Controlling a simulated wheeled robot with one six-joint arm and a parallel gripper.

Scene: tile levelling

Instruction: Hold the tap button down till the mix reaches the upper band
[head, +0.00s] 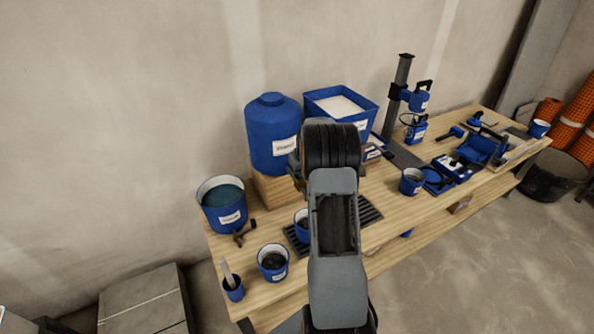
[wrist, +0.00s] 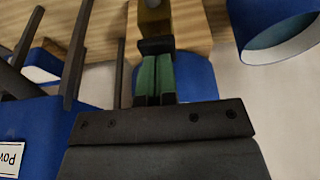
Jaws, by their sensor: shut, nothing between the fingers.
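The blue water tank (head: 270,140) stands on a wooden block at the table's back left. Its tap is mostly hidden behind my arm in the head view. In the wrist view my gripper (wrist: 156,65) is shut and empty, its green fingers side by side. Their tips meet or overlap a dark block (wrist: 155,45), seemingly the tap button, below a brownish tap part (wrist: 154,14). I cannot tell whether it is pressed. A blue mixing cup (head: 301,226) on the dark grate (head: 369,212) is partly hidden by my arm. Its mix level and bands are not visible.
A teal-filled bucket (head: 222,203) stands left of the tank; it also shows in the wrist view (wrist: 275,38). A dark-filled cup (head: 273,262) and a tool cup (head: 232,286) stand at the front left. A powder bin (head: 314,95) is behind my arm. Tools crowd the right.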

